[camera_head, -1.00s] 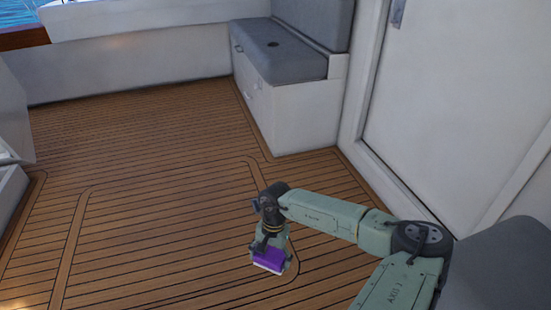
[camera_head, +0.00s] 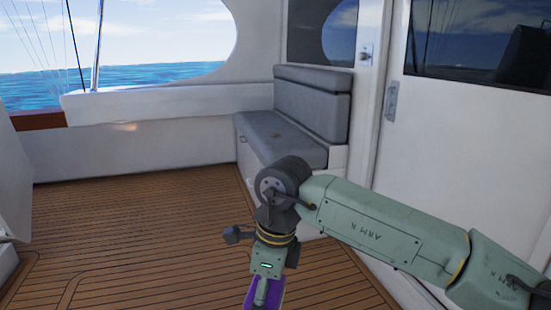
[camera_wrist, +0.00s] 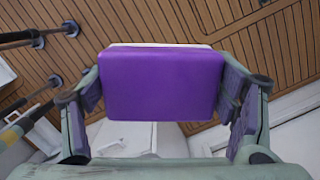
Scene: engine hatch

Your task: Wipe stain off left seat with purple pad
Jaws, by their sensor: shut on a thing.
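The purple pad (camera_wrist: 161,83) is held between the two fingers of my gripper (camera_wrist: 160,95) in the wrist view, with a pale layer along its far edge. In the head view the pad (camera_head: 266,294) shows at the bottom, partly hidden by my gripper (camera_head: 264,285). The grey seat (camera_head: 270,138) stands beyond my arm, on a white base against the wall. The pad is well apart from the seat, nearer to me and over the deck.
The wooden deck (camera_head: 130,225) is open to the left. A white door (camera_head: 455,135) with a handle is at the right. A white side wall (camera_head: 130,150) runs along the back, with water beyond it.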

